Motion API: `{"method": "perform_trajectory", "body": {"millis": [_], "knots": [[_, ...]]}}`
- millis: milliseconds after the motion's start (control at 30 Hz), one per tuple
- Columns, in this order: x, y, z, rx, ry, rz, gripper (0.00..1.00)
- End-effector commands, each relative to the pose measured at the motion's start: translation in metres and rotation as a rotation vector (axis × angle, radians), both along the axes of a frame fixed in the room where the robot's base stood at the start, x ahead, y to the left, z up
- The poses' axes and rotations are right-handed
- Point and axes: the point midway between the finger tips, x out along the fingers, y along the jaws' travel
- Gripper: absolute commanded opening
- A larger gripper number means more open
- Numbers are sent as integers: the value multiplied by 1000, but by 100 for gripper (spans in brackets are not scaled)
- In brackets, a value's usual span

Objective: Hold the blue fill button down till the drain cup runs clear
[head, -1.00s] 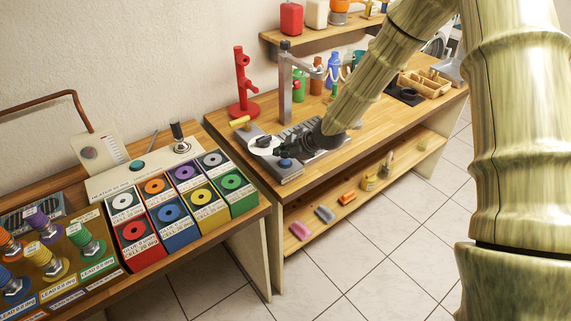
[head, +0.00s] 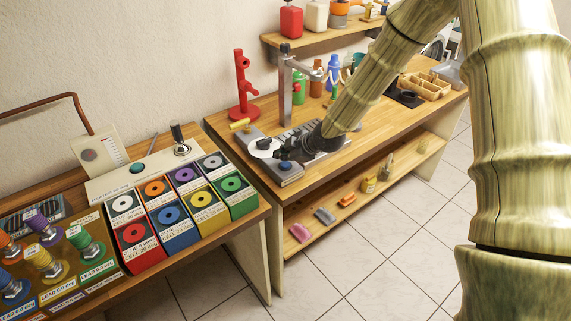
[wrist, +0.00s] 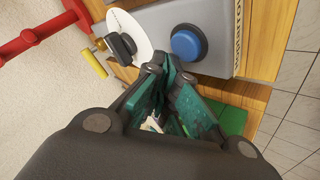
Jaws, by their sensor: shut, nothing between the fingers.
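The blue button (head: 285,166) sits on the front end of a grey metal panel (head: 289,175) at the workbench's near corner. In the wrist view the blue button (wrist: 187,43) shows large and unobstructed, just beyond and right of my fingertips. My gripper (wrist: 163,70) is shut and empty, its teal-padded fingers together. In the head view my gripper (head: 303,147) is low over the panel, right of the button and apart from it. Part of it is hidden by my own arm. I cannot make out the drain cup.
A white disc (head: 262,147) with a black knob (wrist: 122,46) lies beside the button. A yellow handle (head: 240,124), a red stand (head: 241,95) and a grey post (head: 285,85) stand behind. Free wood lies right of my arm.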

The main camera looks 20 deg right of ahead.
Motion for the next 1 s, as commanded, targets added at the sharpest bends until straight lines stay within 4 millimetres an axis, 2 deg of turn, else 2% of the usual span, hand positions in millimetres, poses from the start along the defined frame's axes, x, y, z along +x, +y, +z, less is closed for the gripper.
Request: {"method": "perform_trajectory", "body": {"millis": [1000], "knots": [[0,0,-9,0,0,0,0]]}}
